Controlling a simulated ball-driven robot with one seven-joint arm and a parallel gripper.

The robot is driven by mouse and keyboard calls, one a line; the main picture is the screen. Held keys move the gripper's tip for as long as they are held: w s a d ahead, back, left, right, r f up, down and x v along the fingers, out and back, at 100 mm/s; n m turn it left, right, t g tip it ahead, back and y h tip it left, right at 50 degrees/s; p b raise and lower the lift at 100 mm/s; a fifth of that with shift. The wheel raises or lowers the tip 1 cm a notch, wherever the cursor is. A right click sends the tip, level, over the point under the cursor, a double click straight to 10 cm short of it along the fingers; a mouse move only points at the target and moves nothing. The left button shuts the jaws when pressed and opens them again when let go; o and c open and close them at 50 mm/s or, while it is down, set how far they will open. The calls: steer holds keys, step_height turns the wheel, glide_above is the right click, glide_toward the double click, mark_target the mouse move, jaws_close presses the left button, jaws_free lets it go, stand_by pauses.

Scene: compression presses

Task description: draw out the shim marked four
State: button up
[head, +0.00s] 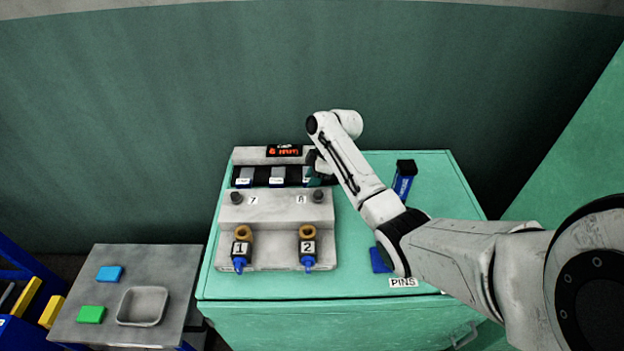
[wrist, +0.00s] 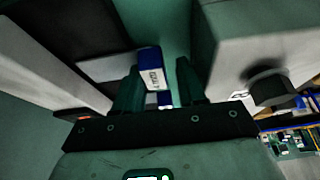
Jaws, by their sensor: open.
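The press (head: 275,258) stands on the green cabinet, with several shims in a dark slot along its back. Pale-labelled shims show at the left (head: 244,180) and middle (head: 277,180) of the slot; their marks are too small to read. My gripper (head: 319,172) is at the slot's right end, partly hidden by my own arm. In the wrist view my gripper (wrist: 158,92) is open, its two dark green fingers either side of a blue shim with a white label (wrist: 152,72). I cannot read its mark or tell whether the fingers touch it.
A red-lit gap display (head: 284,151) sits behind the slot. Knobs marked 7 and 8 and blue-tipped pins marked 1 (head: 240,250) and 2 (head: 308,250) are in front. A blue, black-topped item (head: 404,180) stands right. A side table (head: 170,262) holds a tray (head: 143,305).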

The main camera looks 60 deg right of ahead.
steer(key=shift+o, duration=0.8)
steer(key=shift+s+a+f, duration=0.1)
steer(key=shift+f, duration=0.25)
steer(key=shift+r, duration=0.2)
steer(key=v, duration=1.1)
steer(key=shift+b, duration=0.45)
